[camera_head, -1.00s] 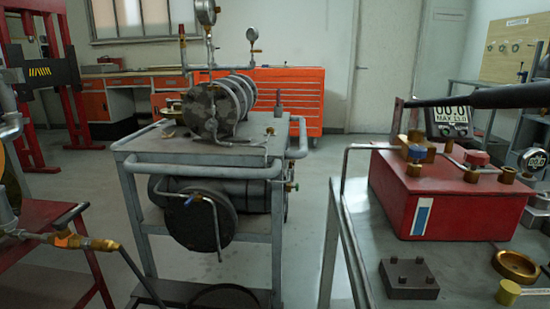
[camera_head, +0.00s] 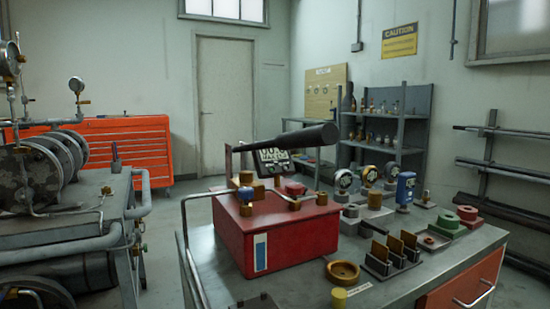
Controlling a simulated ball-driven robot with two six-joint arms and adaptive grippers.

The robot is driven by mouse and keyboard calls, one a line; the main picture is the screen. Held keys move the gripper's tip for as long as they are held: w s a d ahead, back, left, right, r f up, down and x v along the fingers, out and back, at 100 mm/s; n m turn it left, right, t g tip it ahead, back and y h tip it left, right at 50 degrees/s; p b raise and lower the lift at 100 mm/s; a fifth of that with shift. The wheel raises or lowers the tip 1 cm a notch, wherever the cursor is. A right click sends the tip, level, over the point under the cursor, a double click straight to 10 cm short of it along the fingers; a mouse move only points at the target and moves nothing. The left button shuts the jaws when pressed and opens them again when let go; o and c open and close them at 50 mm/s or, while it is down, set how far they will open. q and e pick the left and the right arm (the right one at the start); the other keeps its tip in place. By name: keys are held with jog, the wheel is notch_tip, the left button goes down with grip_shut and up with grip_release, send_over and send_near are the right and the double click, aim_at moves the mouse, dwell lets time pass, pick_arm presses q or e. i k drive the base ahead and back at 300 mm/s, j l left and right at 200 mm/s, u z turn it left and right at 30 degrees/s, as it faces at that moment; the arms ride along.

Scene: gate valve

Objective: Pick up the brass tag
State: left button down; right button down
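Several upright brass-coloured plates (camera_head: 395,245) stand in dark slotted holders on the grey workbench (camera_head: 440,262), right of the red box. They look like tags, but they are too small for me to read, and I cannot tell which one is the brass tag. A round brass dish (camera_head: 342,272) and a small yellow-brass cylinder (camera_head: 338,298) are near the bench's front edge. Neither of my grippers shows in this view.
A red pump box (camera_head: 275,238) with a long black handle (camera_head: 285,139) stands on the bench's left part. Gauges, a blue device (camera_head: 405,190) and green and red blocks (camera_head: 443,222) are behind the plates. A cart with tanks (camera_head: 45,190) stands at the left. Floor shows between cart and bench.

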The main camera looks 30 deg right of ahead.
aim_at(395, 245)
jog(key=l+u, duration=0.1)
jog(key=u, duration=0.3)
jog(key=k+l+u, duration=0.1)
jog(key=l+u, duration=0.15)
jog(key=l, duration=0.15)
jog(key=k+l+u, duration=0.25)
jog(key=l, duration=0.15)
jog(key=l+u, duration=0.2)
jog(key=l, duration=0.2)
jog(key=k+l, duration=0.25)
jog(key=l, duration=0.25)
jog(key=k+l+u, duration=0.1)
jog(key=k+l, duration=0.2)
jog(key=l, duration=0.2)
jog(key=k+l, duration=0.25)
jog(key=l, duration=0.25)
jog(key=k+l+u, duration=0.1)
jog(key=k+l, duration=0.2)
jog(key=l, duration=0.2)
jog(key=k+l, duration=0.3)
jog(key=l, duration=0.15)
jog(key=u, duration=0.05)
